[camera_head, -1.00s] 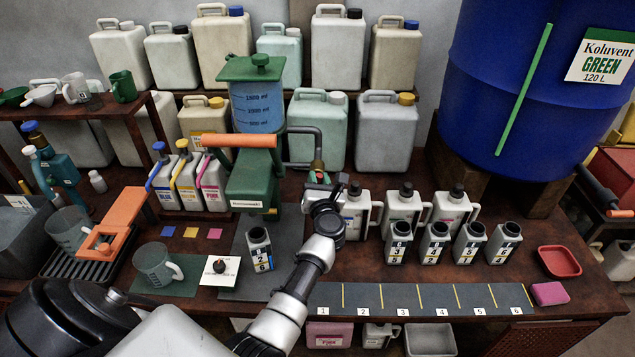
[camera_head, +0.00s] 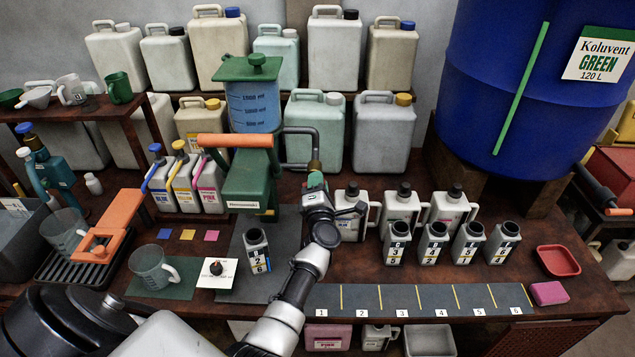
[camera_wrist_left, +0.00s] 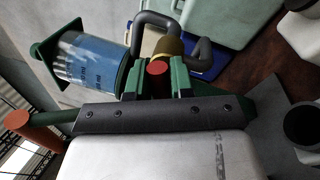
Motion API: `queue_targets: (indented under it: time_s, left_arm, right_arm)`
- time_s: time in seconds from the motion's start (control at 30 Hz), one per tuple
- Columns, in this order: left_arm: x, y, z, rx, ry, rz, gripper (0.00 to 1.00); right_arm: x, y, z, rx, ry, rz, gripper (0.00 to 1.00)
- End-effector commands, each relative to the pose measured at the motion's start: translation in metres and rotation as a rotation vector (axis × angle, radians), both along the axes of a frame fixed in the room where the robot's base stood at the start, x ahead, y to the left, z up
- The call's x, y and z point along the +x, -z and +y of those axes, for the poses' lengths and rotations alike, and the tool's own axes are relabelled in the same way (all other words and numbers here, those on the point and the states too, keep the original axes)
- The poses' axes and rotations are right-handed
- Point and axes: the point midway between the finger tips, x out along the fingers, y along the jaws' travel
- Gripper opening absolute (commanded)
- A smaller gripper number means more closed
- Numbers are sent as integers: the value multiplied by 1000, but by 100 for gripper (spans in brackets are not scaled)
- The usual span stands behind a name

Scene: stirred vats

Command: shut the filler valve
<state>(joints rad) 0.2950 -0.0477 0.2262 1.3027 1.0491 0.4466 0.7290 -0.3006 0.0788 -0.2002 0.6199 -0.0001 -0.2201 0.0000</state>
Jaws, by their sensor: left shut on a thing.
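The filler is a green machine (camera_head: 246,187) with a tank of blue liquid (camera_head: 254,106) and an orange-handled lever (camera_head: 235,141). A grey pipe (camera_head: 313,135) bends down on its right to the brass-coloured valve (camera_head: 314,166), which shows in the left wrist view (camera_wrist_left: 168,46). My left gripper (camera_head: 316,184) is at the valve, just below the brass part. In the left wrist view its green-padded fingers (camera_wrist_left: 155,82) are closed around a red, round-ended valve handle (camera_wrist_left: 157,68). The fingers hide most of the handle, so its turn is hard to read. My right gripper is not in view.
An open grey bottle (camera_head: 257,251) stands on the dark mat in front of the filler. White jugs with black caps (camera_head: 402,207) stand close right of my gripper, with open grey bottles (camera_head: 433,243) in front. A numbered strip (camera_head: 430,299) lies bare along the front.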

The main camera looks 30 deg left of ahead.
Motion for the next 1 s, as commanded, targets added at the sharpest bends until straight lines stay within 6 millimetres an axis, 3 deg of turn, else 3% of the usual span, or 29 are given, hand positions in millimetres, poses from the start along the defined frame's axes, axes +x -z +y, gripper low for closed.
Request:
queue_targets:
  time_s: [0.43, 1.0]
  left_arm:
    - [1, 0, 0, 251, 0, 148, 0]
    - [1, 1, 0, 314, -1, 185, 0]
  right_arm:
    - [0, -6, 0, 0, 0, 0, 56]
    - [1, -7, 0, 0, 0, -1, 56]
